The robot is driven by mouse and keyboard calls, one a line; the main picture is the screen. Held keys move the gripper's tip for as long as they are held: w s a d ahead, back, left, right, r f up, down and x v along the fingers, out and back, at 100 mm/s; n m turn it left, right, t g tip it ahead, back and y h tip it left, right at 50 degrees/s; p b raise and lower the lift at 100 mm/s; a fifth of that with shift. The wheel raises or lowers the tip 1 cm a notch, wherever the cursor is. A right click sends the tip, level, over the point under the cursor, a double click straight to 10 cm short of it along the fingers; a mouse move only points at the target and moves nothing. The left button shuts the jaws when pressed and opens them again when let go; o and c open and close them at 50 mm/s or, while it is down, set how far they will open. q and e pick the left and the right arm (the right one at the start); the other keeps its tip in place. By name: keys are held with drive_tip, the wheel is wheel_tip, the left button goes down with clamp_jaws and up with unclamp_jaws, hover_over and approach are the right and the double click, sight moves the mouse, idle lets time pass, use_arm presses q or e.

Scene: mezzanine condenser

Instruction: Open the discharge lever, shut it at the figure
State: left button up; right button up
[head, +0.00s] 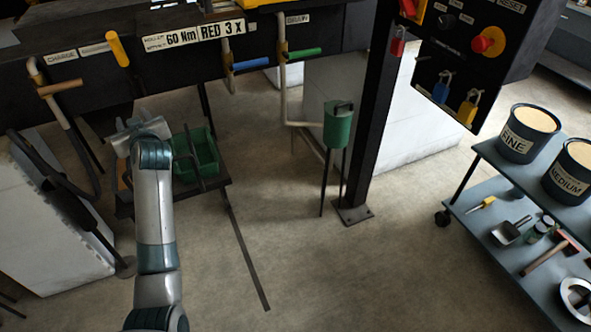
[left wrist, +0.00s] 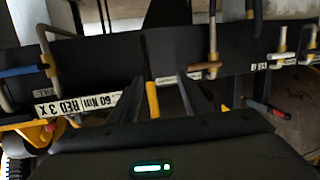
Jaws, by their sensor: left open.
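The yellow lever (head: 118,48) hangs from the dark beam, left of the "60 Nm RED 3 X" sign (head: 206,34). A small label (head: 95,48) beside it is too blurred to read surely; I take this for the discharge lever. My left gripper (head: 137,128) is below the beam in the head view, its fingertips hard to make out. In the left wrist view, turned upside down, the open left fingers (left wrist: 158,92) stand either side of the yellow lever (left wrist: 152,100), apparently without contact. I cannot tell the depth between them. My right gripper is not in view.
A tan-handled lever (head: 60,88) by the "CHARGE" label is at left; blue (head: 251,64) and green (head: 304,53) handles are at right. A green canister (head: 338,125) stands by the post. The floor in the middle is clear.

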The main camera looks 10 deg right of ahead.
use_arm(q)
drive_tip(key=w+r+t, duration=0.1)
drive_tip(key=w+r, duration=0.2)
drive_tip(key=r, duration=0.2)
drive_tip(key=w+d+r+t, duration=0.1)
drive_tip(key=w+r, duration=0.2)
drive_tip(key=r, duration=0.2)
drive_tip(key=shift+d+r+n+y, duration=0.2)
drive_tip(key=shift+r+n+y, duration=0.1)
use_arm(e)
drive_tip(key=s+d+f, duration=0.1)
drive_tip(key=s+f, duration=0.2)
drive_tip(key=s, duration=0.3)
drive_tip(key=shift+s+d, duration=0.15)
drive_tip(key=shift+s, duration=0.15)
use_arm(q)
drive_tip(key=shift+w, duration=0.1)
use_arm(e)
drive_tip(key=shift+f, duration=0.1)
